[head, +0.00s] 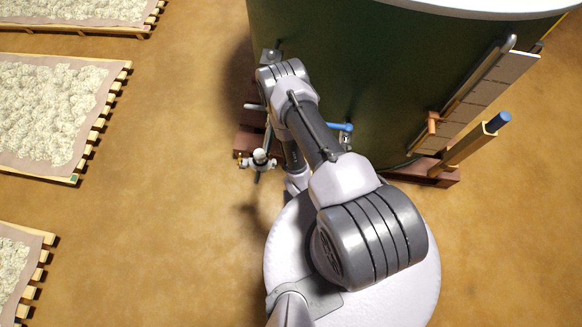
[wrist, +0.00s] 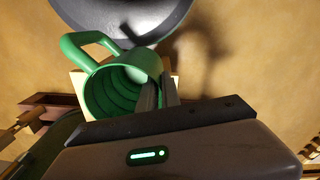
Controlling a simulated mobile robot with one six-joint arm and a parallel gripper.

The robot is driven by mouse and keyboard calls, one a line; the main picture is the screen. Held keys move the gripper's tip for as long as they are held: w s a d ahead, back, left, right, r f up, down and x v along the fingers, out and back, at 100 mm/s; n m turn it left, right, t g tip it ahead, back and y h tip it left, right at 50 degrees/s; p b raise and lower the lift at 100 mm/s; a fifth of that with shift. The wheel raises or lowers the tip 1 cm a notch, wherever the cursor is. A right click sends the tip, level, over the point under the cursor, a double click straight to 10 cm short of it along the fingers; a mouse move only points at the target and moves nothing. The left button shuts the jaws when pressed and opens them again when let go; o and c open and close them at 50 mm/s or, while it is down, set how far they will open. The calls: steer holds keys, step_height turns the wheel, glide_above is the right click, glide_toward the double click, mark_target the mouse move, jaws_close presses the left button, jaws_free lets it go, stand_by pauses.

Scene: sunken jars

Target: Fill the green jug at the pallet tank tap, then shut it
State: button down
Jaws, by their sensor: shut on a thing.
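In the wrist view the green jug (wrist: 97,92) shows its open mouth toward the camera, its handle at the upper left. Its ribbed inside shows bare green; I make out no liquid. My gripper (wrist: 160,88) is shut on the jug's right wall, one finger inside the mouth and one outside. The big dark green tank (head: 370,80) stands at the top. A blue lever (head: 342,127) on a small grey fitting shows low on its front, partly behind my arm. I cannot tell its open or shut state.
A pale square piece (wrist: 78,84) shows behind the jug. A small white-topped fitting with brass ends (head: 260,157) is left of my arm. A wooden post with a blue top (head: 502,121) stands at right. Fleece-covered pallets (head: 45,110) lie left, with clear floor between.

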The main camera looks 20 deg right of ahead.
steer(key=w+d+f+b, duration=0.3)
steer(key=w+d+b, duration=0.1)
steer(key=d, duration=0.6)
steer(key=shift+f+b, duration=0.15)
steer(key=shift+b, duration=0.3)
steer(key=c, duration=1.5)
jaws_free()
steer(key=r+p, duration=0.2)
steer(key=r, duration=0.3)
steer(key=r+p, duration=0.3)
steer(key=r, duration=0.3)
steer(key=r+p, duration=0.2)
steer(key=r, duration=0.4)
steer(key=shift+a+r+p, duration=0.25)
steer(key=shift+p, duration=0.1)
